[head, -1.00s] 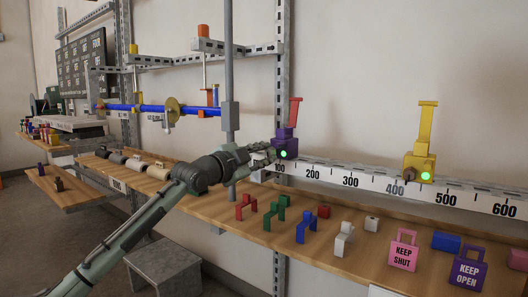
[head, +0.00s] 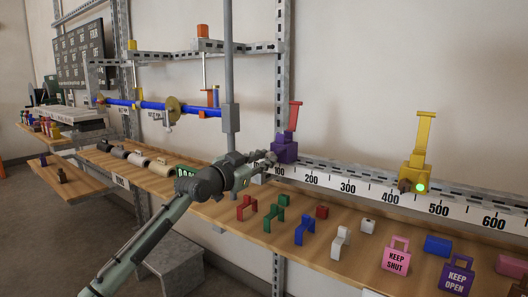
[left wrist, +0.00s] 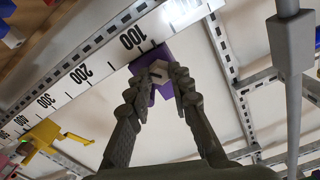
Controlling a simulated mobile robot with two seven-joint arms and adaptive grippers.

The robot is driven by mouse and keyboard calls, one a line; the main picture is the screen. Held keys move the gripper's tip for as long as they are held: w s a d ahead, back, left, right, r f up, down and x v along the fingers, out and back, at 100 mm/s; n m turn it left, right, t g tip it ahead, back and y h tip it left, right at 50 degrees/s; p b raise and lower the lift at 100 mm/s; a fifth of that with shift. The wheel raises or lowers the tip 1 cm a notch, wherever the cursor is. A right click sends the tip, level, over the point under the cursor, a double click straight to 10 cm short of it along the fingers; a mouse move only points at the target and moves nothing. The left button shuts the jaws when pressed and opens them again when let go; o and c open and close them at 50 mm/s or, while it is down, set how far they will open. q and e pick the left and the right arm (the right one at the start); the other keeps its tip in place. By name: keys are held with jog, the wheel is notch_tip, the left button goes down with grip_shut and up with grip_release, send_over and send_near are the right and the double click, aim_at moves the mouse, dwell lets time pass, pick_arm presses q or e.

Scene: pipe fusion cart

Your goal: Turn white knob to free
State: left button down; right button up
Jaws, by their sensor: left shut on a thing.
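The purple block (head: 284,149) sits on the numbered rail near the 100 mark, with a red lever (head: 294,115) standing up from it. My left gripper (head: 270,158) is at the block's left face in the head view. In the left wrist view the pale, many-sided white knob (left wrist: 159,68) is on the purple block (left wrist: 143,85), between the fingertips of my left gripper (left wrist: 161,78), which is shut on it. The knob is hidden by the gripper in the head view. No green light shows on the purple block now. My right gripper is not in view.
A yellow block with a lit green light (head: 416,176) stands farther right on the rail (head: 350,188). The wooden shelf (head: 225,215) below holds coloured clips and tags, including a pink KEEP SHUT tag (head: 396,262). A grey vertical post (head: 229,80) stands close to my left arm.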

pick_arm(q)
jog(key=n+p, duration=0.2)
jog(key=n, duration=0.2)
jog(key=shift+r+n+p, duration=0.1)
jog(key=shift+n+p, duration=0.2)
jog(key=n+p, duration=0.1)
jog(key=n, duration=0.2)
jog(key=shift+n, duration=0.8)
jog(key=n, duration=0.2)
jog(key=shift+n, duration=6.8)
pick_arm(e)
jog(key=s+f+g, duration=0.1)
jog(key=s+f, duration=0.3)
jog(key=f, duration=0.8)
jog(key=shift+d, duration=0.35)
